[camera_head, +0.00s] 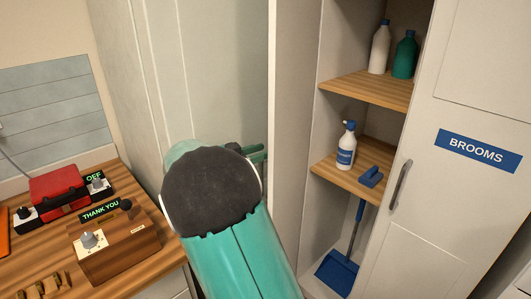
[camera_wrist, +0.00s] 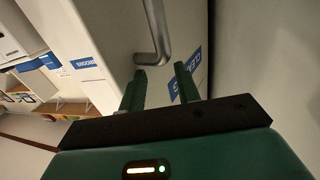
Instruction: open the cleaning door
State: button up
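The cleaning door (camera_head: 288,120) stands swung open in the head view, seen nearly edge-on, with the shelves beside it exposed. In the wrist view its outer face carries a blue label (camera_wrist: 188,75), partly hidden by a finger. A grey bar handle (camera_wrist: 156,30) shows above my gripper (camera_wrist: 160,78). My fingers are apart, with nothing clearly held between them. The handle's lower end is close to the left fingertip; I cannot tell if they touch. In the head view, my gripper (camera_head: 258,153) is mostly hidden behind my arm, left of the door.
The BROOMS door (camera_head: 445,190) at right is closed. Shelves (camera_head: 365,90) hold bottles (camera_head: 380,48) and a spray bottle (camera_head: 346,147); a blue dustpan (camera_head: 338,272) stands below. A wooden counter (camera_head: 160,268) with a red box (camera_head: 58,190) and control boxes is at left.

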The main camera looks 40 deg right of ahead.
jog(key=s+a+r, duration=0.5)
jog(key=s+r, duration=0.2)
jog(key=s, duration=0.3)
jog(key=shift+s, duration=0.2)
